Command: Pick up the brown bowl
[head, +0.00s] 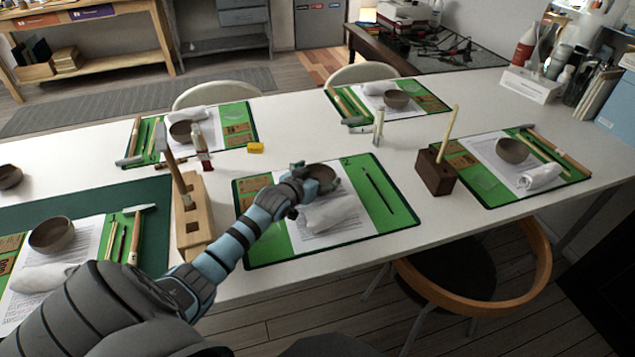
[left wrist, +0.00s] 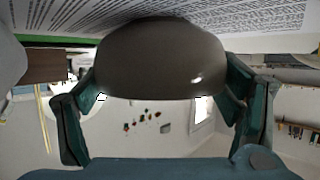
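Several brown bowls stand on the table. One brown bowl (head: 325,174) is on the middle front green mat, at the far end of my left arm. My left gripper (head: 306,178) is at this bowl. In the left wrist view the same bowl (left wrist: 160,62) fills the space between the two fingers of my left gripper (left wrist: 165,85), one finger at each side. The fingers look close to its sides; whether they press on it I cannot tell. The bowl appears to rest on the printed paper. My right gripper is not in view.
A white cloth bundle (head: 330,213) lies just in front of the bowl. A wooden tool block (head: 191,215) stands to the left, a dark brown block (head: 436,172) to the right. Other brown bowls (head: 52,235) (head: 512,150) sit on neighbouring mats. Bare white table separates the mats.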

